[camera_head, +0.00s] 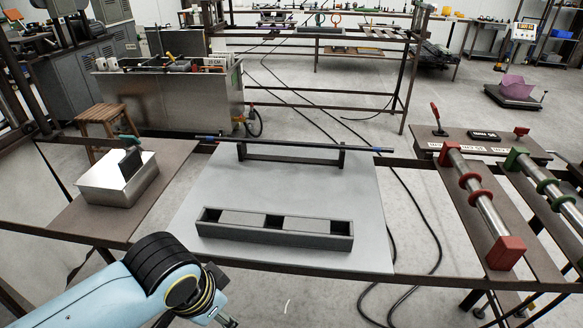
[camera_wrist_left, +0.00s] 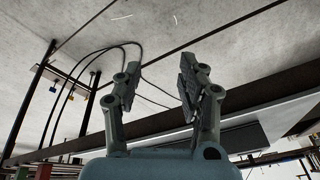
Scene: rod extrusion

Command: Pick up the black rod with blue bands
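The black rod with blue bands (camera_head: 290,144) rests across a dark two-post stand (camera_head: 341,158) at the back of the pale grey board (camera_head: 320,195). Its blue bands show near both ends, which stick out past the posts. My left gripper (camera_head: 226,318) is low in the head view, in front of the board and well apart from the rod, partly hidden by my wrist. The left wrist view shows its two fingers (camera_wrist_left: 158,80) spread with nothing between them. The rod cannot be made out in that view. My right gripper is in neither view.
A dark slotted tray (camera_head: 330,243) lies at the board's front. A metal box (camera_head: 118,180) stands on the left brown table. Steel rollers with red (camera_head: 476,200) and green (camera_head: 545,185) collars lie at the right. The board between tray and stand is clear.

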